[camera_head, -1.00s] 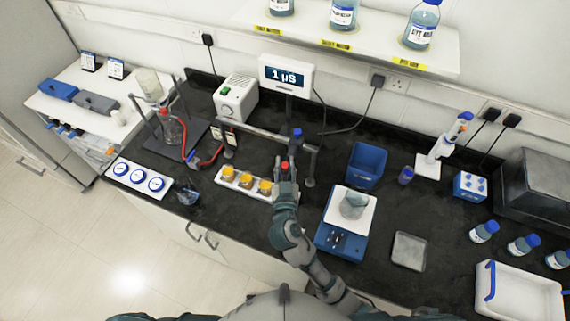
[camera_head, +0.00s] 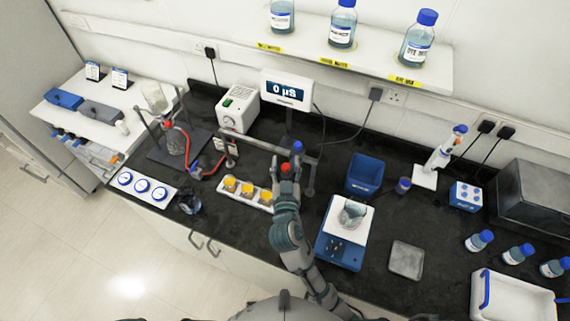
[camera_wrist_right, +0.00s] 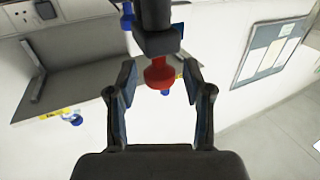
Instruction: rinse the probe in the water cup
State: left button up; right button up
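My right gripper (camera_head: 288,171) is at the metal rail, beside the row of yellow-topped jars. In the right wrist view its two fingers (camera_wrist_right: 160,88) are spread apart. A red knob (camera_wrist_right: 158,74) under a black holder is between them, with a gap on each side. The red knob also shows in the head view (camera_head: 286,167), near a blue knob (camera_head: 298,147). I cannot tell for sure which is the probe. A meter display (camera_head: 288,91) reads 0 µS. A glass beaker (camera_head: 351,214) stands on the blue scale; a small glass cup (camera_head: 189,204) stands near the front edge. Neither is clearly the water cup. My left gripper is not seen.
A white rack (camera_head: 265,205) holds the yellow-topped jars. A blue bin (camera_head: 368,172) stands right of the rail. A flask stand with red tubing (camera_head: 187,150) is to the left. A flat grey tray (camera_head: 406,260) lies right of the scale. Blue-capped bottles stand farther right.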

jog(key=shift+s+f, duration=0.1)
jog(key=shift+s, duration=0.2)
jog(key=s, duration=0.7)
jog(key=shift+w, duration=0.1)
